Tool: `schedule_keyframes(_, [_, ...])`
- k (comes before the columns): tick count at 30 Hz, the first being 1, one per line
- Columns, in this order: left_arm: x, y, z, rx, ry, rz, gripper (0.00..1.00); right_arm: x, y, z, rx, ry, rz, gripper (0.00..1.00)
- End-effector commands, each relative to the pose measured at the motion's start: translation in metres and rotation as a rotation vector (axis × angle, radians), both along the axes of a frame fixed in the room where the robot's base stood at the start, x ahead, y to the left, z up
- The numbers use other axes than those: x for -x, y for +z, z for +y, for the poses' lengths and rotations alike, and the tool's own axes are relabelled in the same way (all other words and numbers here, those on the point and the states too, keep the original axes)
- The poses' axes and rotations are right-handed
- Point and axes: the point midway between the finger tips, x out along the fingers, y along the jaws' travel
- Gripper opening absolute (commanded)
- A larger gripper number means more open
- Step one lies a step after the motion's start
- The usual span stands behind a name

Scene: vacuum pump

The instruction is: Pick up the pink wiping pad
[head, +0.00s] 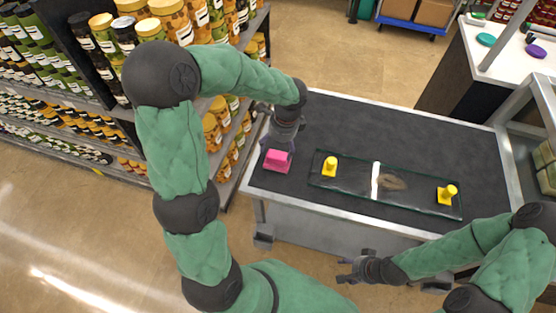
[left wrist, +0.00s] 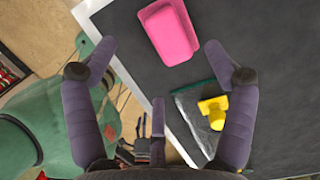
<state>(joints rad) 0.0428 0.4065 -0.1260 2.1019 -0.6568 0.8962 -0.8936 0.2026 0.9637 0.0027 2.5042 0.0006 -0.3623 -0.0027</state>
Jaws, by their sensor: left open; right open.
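The pink wiping pad (head: 277,160) lies on the dark table top near its left edge. In the left wrist view the pad (left wrist: 169,32) shows at the top, just beyond the fingertips. My left gripper (head: 283,142) is above and beside the pad in the head view. In the left wrist view my left gripper (left wrist: 160,60) has its fingers spread wide with nothing between them. I cannot tell its exact height over the table. My right gripper (head: 350,270) is open and empty, in front of the table's near edge and away from the pad.
A glass panel (head: 345,185) with two yellow handles (head: 330,167) (head: 447,194) and a white strip lies right of the pad. The table's metal rim (head: 251,178) runs close to the pad's left. Shelves of jars (head: 110,35) stand at the left. The table's back part is clear.

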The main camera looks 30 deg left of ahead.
Motion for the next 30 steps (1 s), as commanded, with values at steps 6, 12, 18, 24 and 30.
schedule_keyframes(6, [0.000, -0.022, 0.003, 0.001, 0.001, 0.000, 0.84, 0.000, -0.009, 0.000, 0.000, 0.000, -0.001, 0.55])
schedule_keyframes(12, [0.000, -0.042, 0.003, 0.001, 0.000, 0.001, 0.84, -0.001, -0.019, 0.000, 0.000, 0.000, -0.001, 0.55])
schedule_keyframes(18, [0.001, -0.069, 0.005, 0.001, 0.000, 0.001, 0.84, -0.001, -0.032, 0.000, 0.000, 0.000, -0.001, 0.55])
schedule_keyframes(24, [0.001, -0.071, 0.006, 0.001, 0.001, -0.001, 0.84, -0.001, -0.032, 0.000, 0.000, 0.000, -0.001, 0.55])
schedule_keyframes(30, [0.001, -0.071, 0.006, 0.001, 0.001, -0.001, 0.50, -0.001, -0.032, 0.000, 0.000, 0.000, -0.001, 0.55])
